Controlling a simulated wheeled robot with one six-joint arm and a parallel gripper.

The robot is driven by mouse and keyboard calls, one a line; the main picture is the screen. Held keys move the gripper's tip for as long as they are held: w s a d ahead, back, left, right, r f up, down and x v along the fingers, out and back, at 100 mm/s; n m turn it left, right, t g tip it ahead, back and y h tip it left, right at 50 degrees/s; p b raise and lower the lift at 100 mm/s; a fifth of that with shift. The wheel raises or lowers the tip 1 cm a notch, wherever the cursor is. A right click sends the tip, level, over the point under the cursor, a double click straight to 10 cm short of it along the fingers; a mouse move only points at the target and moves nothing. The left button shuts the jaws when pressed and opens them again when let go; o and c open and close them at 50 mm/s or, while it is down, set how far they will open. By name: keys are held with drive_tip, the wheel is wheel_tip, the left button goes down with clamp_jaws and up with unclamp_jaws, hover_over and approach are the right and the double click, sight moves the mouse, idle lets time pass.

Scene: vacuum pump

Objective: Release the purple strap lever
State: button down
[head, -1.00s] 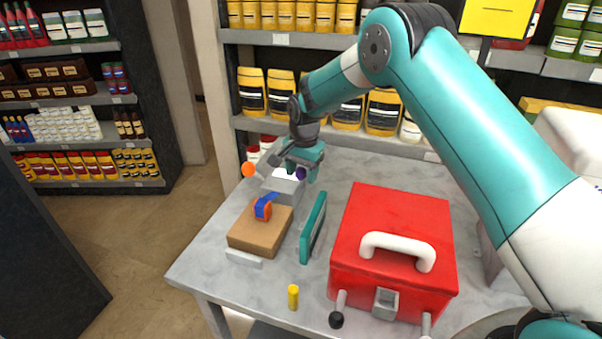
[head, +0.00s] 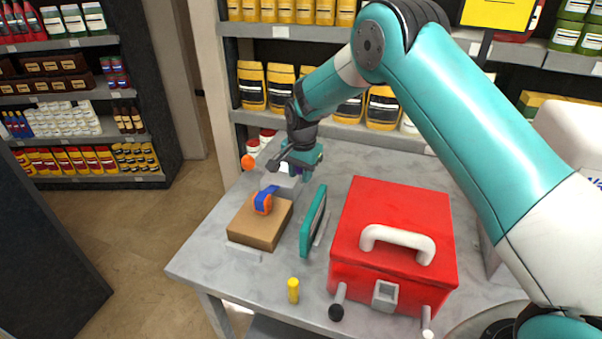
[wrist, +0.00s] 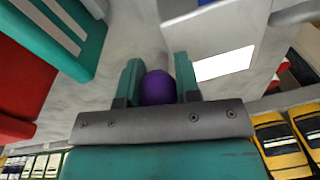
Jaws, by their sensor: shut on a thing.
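In the wrist view the purple lever end (wrist: 158,88), a round knob, sits between the two teal fingers of my gripper (wrist: 158,80). The gripper is shut on it. In the head view my gripper (head: 300,165) is at the back left of the table, over the grey device behind the brown block; the purple knob is mostly hidden there. The grey device (wrist: 220,35) has a white label and shows beyond the fingers in the wrist view. An orange knob (head: 248,162) is at the left of my gripper.
A brown block (head: 258,225) with a blue and orange piece (head: 262,203) stands in front of the device. A teal panel (head: 313,222) stands right of it, then a red case (head: 394,235) with a white handle. A yellow cylinder (head: 293,290) is near the front edge.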

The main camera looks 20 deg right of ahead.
drive_tip(key=shift+s+a+f+t+h+b, duration=0.4)
drive_tip(key=shift+t+b, duration=0.3)
drive_tip(key=shift+b, duration=0.35)
drive_tip(key=shift+d+r+t+h, duration=0.1)
drive_tip(key=shift+r+t+h, duration=0.05)
drive_tip(key=shift+t+h, duration=0.15)
drive_tip(key=c, duration=0.8)
unclamp_jaws()
drive_tip(key=shift+c, duration=0.2)
drive_tip(key=shift+r, duration=0.1)
drive_tip(key=b+v, duration=0.3)
drive_tip(key=v, duration=1.4)
drive_tip(key=shift+r, duration=0.15)
